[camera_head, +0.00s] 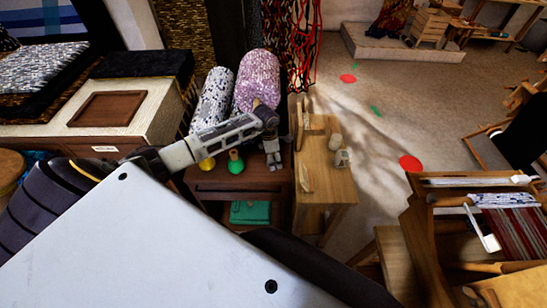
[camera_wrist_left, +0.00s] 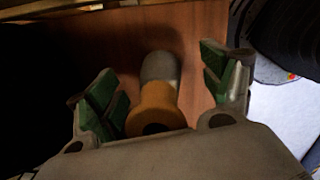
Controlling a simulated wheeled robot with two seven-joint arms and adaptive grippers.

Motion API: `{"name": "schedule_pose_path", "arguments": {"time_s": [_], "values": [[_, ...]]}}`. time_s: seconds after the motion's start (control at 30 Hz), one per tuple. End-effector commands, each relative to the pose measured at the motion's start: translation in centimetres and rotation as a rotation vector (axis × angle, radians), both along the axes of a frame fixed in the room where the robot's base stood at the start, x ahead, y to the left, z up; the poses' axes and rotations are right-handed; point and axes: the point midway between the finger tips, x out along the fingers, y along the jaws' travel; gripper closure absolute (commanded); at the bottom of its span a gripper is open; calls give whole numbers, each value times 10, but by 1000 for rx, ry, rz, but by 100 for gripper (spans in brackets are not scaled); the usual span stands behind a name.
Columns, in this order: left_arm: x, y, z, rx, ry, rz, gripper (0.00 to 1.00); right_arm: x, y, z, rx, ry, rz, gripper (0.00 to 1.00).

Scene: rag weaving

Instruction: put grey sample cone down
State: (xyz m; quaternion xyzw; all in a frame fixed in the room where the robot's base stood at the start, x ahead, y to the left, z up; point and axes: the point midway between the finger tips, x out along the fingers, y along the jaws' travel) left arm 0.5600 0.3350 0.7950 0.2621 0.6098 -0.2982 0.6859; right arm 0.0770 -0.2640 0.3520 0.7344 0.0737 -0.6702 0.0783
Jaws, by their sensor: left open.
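The grey sample cone (camera_wrist_left: 160,68) shows in the left wrist view, with a grey lower part and a bare orange-brown top with a dark hole facing the camera. It appears to stand on a reddish-brown wooden top. My left gripper (camera_wrist_left: 160,62) is open, with one green-padded finger on each side of the cone and visible gaps to both. In the head view my left gripper (camera_head: 272,160) points down over the right part of the small dark wooden table (camera_head: 240,186). The gripper hides the cone there. My right gripper is out of view.
A yellow cone (camera_head: 207,163) and a green cone (camera_head: 235,163) stand left of the gripper. Two large speckled rolls, one grey (camera_head: 212,98) and one pink (camera_head: 257,78), rise behind. A light wooden bench (camera_head: 326,185) with small items stands close on the right.

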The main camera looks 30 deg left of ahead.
Motion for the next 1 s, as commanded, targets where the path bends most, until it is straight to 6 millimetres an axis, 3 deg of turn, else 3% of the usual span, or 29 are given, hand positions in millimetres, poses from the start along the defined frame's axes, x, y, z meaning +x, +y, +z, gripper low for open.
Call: {"name": "schedule_pose_path", "arguments": {"time_s": [0.7,1.0], "values": [[-7,9,94,2,-4,-1,19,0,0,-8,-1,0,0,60],[-9,11,116,1,-1,0,19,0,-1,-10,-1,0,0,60]]}}
